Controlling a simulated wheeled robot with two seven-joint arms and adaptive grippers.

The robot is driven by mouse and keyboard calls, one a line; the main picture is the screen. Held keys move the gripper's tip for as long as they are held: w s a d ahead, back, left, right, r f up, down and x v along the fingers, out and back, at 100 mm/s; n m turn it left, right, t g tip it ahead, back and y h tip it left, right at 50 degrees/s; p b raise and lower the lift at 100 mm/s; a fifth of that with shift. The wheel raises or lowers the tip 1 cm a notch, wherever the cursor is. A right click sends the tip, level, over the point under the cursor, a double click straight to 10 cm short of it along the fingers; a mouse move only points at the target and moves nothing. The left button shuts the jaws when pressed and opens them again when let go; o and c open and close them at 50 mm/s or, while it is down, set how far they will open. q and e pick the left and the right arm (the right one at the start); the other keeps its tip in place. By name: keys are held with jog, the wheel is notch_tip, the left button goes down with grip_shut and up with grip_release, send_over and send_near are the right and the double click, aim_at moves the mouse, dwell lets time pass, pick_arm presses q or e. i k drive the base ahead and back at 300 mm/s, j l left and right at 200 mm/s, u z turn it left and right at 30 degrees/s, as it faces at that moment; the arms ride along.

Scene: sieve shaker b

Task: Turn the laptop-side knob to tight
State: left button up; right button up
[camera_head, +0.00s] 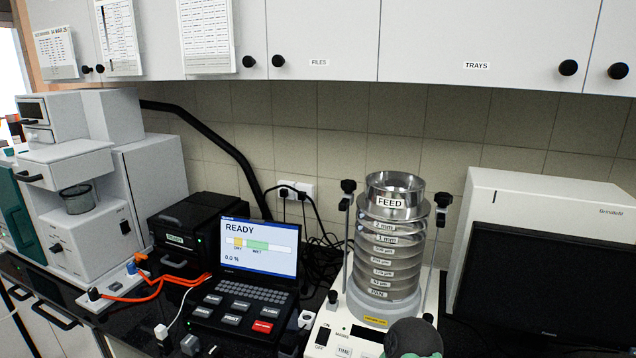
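The sieve shaker (352,308) stands right of the laptop (258,247), with a stack of round metal sieves (390,240) on it. The stack is labelled FEED at the top and PAN at the bottom. A thin upright rod stands on each side of the stack. The laptop-side knob (348,186) is black and sits at the top of the left rod. The other black knob (442,200) tops the right rod. I cannot tell from this view how tight either knob is. No gripper fingers show, and nothing touches the laptop-side knob.
A black monitor (550,285) stands at the right. A black box (195,225) and a white instrument (85,215) stand at the left. Wall cabinets (450,40) hang above. A dark rounded shape, possibly part of my arm, covers the shaker's front right at the bottom edge.

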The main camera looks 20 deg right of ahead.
aim_at(348, 186)
jog(key=i+j, duration=0.15)
jog(key=j, duration=0.15)
jog(key=i+j+z, duration=0.15)
jog(key=i+j, duration=0.2)
jog(key=j, duration=0.3)
jog(key=i+j+z, duration=0.15)
jog(key=j, duration=0.15)
jog(key=i+j, duration=0.15)
jog(key=j, duration=0.2)
jog(key=l+z, duration=0.05)
